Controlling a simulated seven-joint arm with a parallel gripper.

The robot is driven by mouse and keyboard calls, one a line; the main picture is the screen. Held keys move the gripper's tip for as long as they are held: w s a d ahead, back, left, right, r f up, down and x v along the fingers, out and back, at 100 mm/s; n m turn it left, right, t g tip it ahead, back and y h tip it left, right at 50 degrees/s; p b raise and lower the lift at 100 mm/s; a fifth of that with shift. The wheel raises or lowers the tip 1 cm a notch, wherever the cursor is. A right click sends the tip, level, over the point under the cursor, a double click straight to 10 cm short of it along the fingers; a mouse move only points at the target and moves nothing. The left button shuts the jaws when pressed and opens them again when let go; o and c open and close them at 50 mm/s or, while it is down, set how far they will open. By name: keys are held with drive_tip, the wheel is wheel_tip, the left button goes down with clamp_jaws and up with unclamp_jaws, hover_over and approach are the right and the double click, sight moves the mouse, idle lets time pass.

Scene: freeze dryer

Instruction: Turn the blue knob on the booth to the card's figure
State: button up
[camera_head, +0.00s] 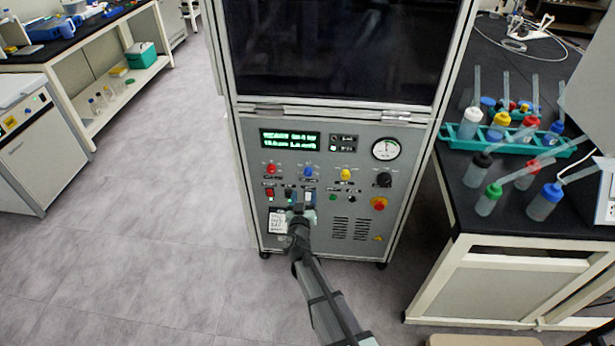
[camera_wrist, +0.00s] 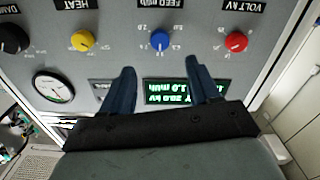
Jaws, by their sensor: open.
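The blue knob (camera_head: 308,171) is in the middle of the row of knobs on the booth's grey front panel (camera_head: 350,220). In the upside-down wrist view, the blue knob (camera_wrist: 160,40) sits under a label that reads about "FEED ml/h", with small scale marks around it. Its pointer setting is too small to read. My gripper (camera_head: 303,208) is in front of the lower panel. In the wrist view my gripper (camera_wrist: 159,70) is open and empty, its two fingers apart on either side of the knob's line and short of it. A white card (camera_head: 278,221) is at the panel's lower left; its figure is unreadable.
A red knob (camera_wrist: 236,42) and a yellow knob (camera_wrist: 83,40) flank the blue one, with a black knob (camera_wrist: 12,40) beyond. A lit green display (camera_head: 290,139) and a round gauge (camera_head: 386,149) are above. A bench with bottles stands right.

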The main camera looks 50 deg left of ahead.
sight(308, 174)
drive_tip(key=x, duration=1)
drive_tip(key=shift+w+a+f, duration=0.1)
drive_tip(key=shift+w+a, duration=0.15)
drive_tip(key=shift+a, duration=0.05)
drive_tip(key=c, duration=1)
